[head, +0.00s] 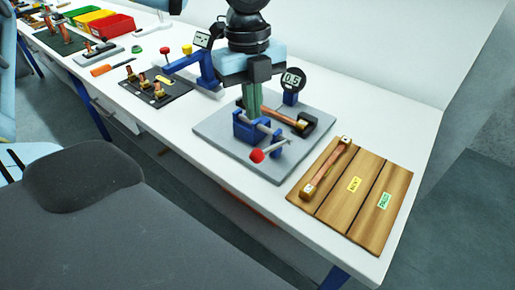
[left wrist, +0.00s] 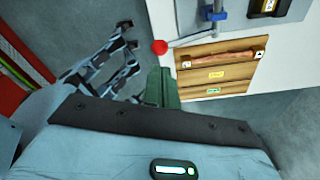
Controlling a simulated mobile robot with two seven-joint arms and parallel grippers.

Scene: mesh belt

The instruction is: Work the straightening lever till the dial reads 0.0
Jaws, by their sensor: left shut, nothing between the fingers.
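The straightening lever is a thin rod with a red ball knob (head: 257,155); it sticks out from the front of a blue clamp (head: 247,128) on a grey base plate (head: 215,130). The round black dial (head: 291,80) behind it reads 0.5. A copper bar (head: 279,114) with a dark end block lies across the fixture. My left gripper (head: 253,112) has green fingers, shut and empty, above and behind the knob in the head view. In the left wrist view the fingers (left wrist: 161,72) point toward the red knob (left wrist: 159,47), apart from it. My right gripper is not in view.
A wooden board (head: 372,205) with yellow and green labels lies at the right table edge, with another copper bar (head: 327,168) on its left strip. A dark mat (head: 140,87) with small parts, an orange-handled tool (head: 108,66) and coloured bins (head: 108,24) are further left.

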